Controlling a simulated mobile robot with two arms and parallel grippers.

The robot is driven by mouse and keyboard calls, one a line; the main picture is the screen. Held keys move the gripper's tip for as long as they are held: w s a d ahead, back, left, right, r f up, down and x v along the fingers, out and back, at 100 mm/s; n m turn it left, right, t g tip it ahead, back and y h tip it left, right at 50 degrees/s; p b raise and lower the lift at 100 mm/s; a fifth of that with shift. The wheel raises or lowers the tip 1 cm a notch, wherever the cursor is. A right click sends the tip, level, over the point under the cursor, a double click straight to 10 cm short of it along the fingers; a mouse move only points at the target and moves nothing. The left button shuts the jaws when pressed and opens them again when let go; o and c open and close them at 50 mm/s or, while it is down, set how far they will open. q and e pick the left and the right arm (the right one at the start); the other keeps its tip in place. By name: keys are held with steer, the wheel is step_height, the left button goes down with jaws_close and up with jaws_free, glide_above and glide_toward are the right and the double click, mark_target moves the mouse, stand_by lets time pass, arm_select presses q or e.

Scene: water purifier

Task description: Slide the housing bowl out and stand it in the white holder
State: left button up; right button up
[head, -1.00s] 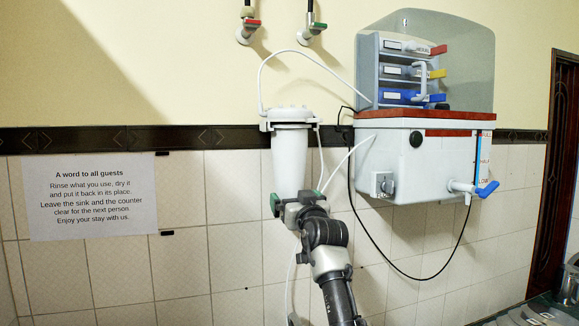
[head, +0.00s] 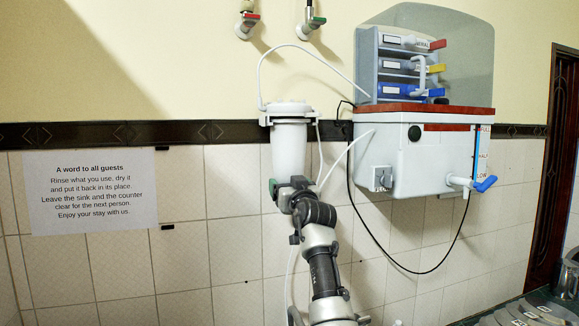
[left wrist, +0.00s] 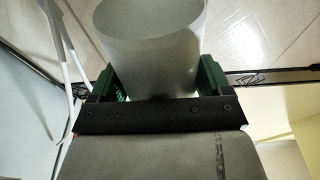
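The white housing bowl (head: 289,150) hangs upright under its white cap (head: 291,110) on the wall. My left gripper (head: 292,187) is at the bowl's lower end, which it partly hides in the head view. In the left wrist view the bowl (left wrist: 155,55) lies between the green-padded fingers of the left gripper (left wrist: 158,80). Its sides come right up to both fingers; whether they press on it I cannot tell. My right gripper is in neither view. I see no white holder that I can make out.
A white tube (head: 318,53) loops over the cap, and another (head: 342,160) runs beside the bowl. The white purifier tank (head: 425,155) is on the wall to the right, with a blue-handled tap (head: 484,184). A counter (head: 520,308) shows at the lower right. A paper notice (head: 92,190) is at left.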

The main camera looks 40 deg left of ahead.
arm_select(q)
steer(key=c, duration=0.5)
steer(key=shift+o, duration=0.2)
steer(key=shift+r, duration=0.15)
steer(key=shift+a, duration=0.1)
steer(key=shift+d, duration=0.2)
steer(key=shift+r+b+v, duration=0.15)
steer(key=shift+b+v, duration=0.05)
steer(key=shift+v, duration=0.45)
steer(key=shift+r+b+v, duration=0.15)
steer(key=shift+b+v, duration=0.05)
steer(key=shift+v, duration=0.5)
steer(key=r+b+v, duration=0.2)
steer(key=b+v, duration=0.1)
steer(key=v, duration=0.8)
steer(key=shift+s+d+r, duration=0.15)
steer(key=shift+s+d, duration=0.25)
steer(key=shift+d, duration=0.1)
stand_by(0.8)
stand_by(0.4)
